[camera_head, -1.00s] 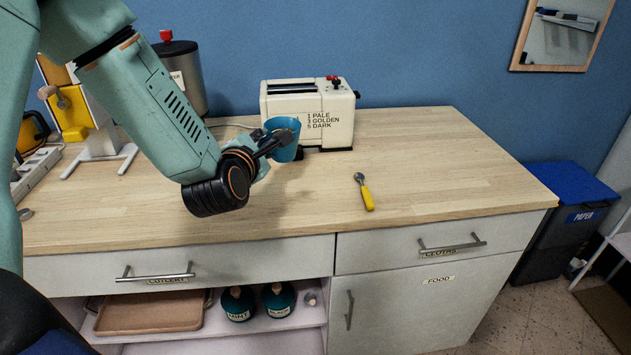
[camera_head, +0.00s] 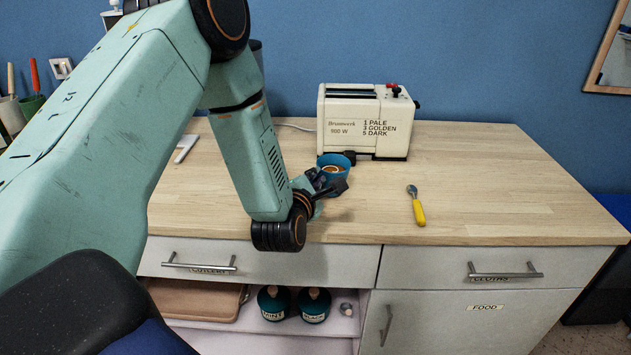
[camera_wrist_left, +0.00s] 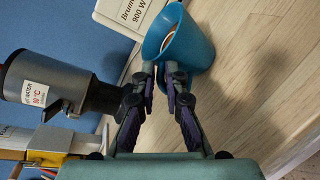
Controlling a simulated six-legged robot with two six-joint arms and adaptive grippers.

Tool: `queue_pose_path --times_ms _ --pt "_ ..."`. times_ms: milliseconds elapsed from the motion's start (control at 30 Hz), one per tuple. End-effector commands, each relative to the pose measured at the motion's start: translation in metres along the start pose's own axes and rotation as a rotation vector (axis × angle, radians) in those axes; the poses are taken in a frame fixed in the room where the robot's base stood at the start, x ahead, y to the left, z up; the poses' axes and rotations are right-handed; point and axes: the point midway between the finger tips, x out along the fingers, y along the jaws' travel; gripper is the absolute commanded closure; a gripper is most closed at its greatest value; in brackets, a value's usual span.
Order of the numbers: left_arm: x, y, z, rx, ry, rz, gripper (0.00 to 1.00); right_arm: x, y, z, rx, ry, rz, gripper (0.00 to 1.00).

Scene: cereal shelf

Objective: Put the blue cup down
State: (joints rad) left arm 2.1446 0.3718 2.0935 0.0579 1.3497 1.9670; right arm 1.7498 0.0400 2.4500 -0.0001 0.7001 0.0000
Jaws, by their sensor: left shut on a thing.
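The blue cup (camera_head: 338,172) is upright at the left front of the toaster, low over the wooden counter or on it. Something brownish shows inside it. My left gripper (camera_head: 326,185) is shut on the near side of the cup. In the left wrist view the cup (camera_wrist_left: 184,40) is at the tips of the two dark fingers (camera_wrist_left: 160,75). A shadow lies on the wood beside it. I cannot tell whether its base touches the counter. My right gripper is not in view.
A cream toaster (camera_head: 366,120) stands just behind the cup. A yellow-handled spoon (camera_head: 417,205) lies to the right on the counter (camera_head: 480,180). A steel hot-water urn (camera_wrist_left: 45,80) shows in the left wrist view. The counter's right part is clear.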

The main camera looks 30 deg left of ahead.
Motion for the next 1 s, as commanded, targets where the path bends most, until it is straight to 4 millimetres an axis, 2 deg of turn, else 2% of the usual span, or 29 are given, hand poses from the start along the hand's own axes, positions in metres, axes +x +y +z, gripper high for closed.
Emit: queue_pose_path --times_ms 433,467,700,1000 --pt "0.0017 -0.003 -0.0019 -0.001 -0.004 0.005 1.0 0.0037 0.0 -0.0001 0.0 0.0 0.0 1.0" --pt "0.0011 -0.0034 -0.0023 -0.001 -0.001 0.002 0.86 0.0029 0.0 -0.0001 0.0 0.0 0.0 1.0" --pt "0.001 -0.0031 -0.0021 0.0 -0.001 0.001 0.66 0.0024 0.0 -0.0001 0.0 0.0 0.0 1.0" --pt "0.0009 -0.0026 -0.0018 0.0 -0.001 0.002 0.65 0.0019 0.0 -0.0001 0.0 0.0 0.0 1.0"
